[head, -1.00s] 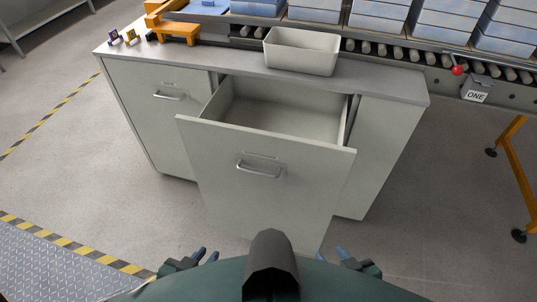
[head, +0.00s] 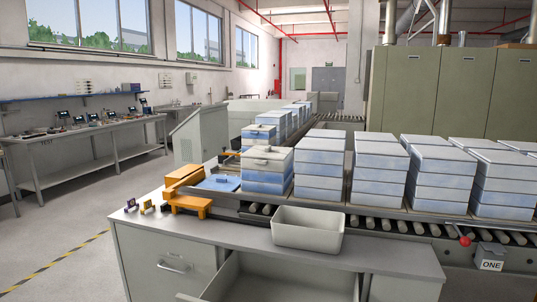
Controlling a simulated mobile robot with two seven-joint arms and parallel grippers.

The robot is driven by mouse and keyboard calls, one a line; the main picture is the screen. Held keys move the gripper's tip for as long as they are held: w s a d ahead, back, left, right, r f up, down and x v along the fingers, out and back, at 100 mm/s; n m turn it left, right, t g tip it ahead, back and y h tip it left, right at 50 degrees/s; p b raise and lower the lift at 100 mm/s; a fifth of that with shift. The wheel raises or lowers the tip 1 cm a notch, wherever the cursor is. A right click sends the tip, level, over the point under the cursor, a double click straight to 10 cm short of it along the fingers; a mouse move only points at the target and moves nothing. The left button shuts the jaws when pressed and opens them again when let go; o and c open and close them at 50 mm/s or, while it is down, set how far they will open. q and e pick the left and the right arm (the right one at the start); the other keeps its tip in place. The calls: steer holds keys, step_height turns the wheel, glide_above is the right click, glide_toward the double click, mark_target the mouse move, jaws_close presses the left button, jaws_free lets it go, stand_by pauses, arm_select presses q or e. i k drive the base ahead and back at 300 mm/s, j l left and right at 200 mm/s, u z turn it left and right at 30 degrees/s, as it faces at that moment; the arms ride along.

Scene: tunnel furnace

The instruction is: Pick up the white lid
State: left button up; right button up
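A pale, off-white lid (head: 280,155) with a small raised handle lies on top of a stack of blue boxes (head: 264,181) at the near left end of the conveyor, in the head view. White tops also cover the other box stacks, such as the one to its right (head: 323,155). A flat blue piece (head: 219,183) lies left of the handled lid, beside an orange fixture (head: 186,198). Neither of my grippers is in view.
A grey cabinet (head: 160,222) stands in front of the conveyor with its middle drawer (head: 280,280) pulled open. An empty pale bin (head: 308,232) stands on its top. A roller conveyor (head: 400,228) runs behind. Open floor (head: 70,215) lies to the left.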

mark_target(270, 152)
steer(key=k, duration=0.45)
steer(key=k+z, duration=0.25)
steer(key=k, duration=0.15)
steer(key=k+l+z, duration=0.25)
steer(key=k, duration=0.15)
steer(key=z, duration=1.8)
steer(key=k+j+z, duration=0.1)
steer(key=j+z, duration=0.25)
steer(key=k+j+z, duration=0.15)
steer(key=j+z, duration=0.15)
steer(key=k+j, duration=0.15)
steer(key=j, duration=0.25)
steer(key=k+j, duration=0.2)
steer(key=j, duration=0.15)
steer(key=k+j, duration=0.15)
steer(key=j, duration=0.25)
steer(key=k+j, duration=0.2)
steer(key=j, duration=0.2)
steer(key=k+j, duration=0.15)
steer(key=j, duration=0.25)
steer(key=k+j, duration=0.15)
steer(key=j, duration=0.2)
steer(key=k+j, duration=0.2)
steer(key=j, duration=0.2)
steer(key=k+j, duration=0.15)
steer(key=j, duration=0.25)
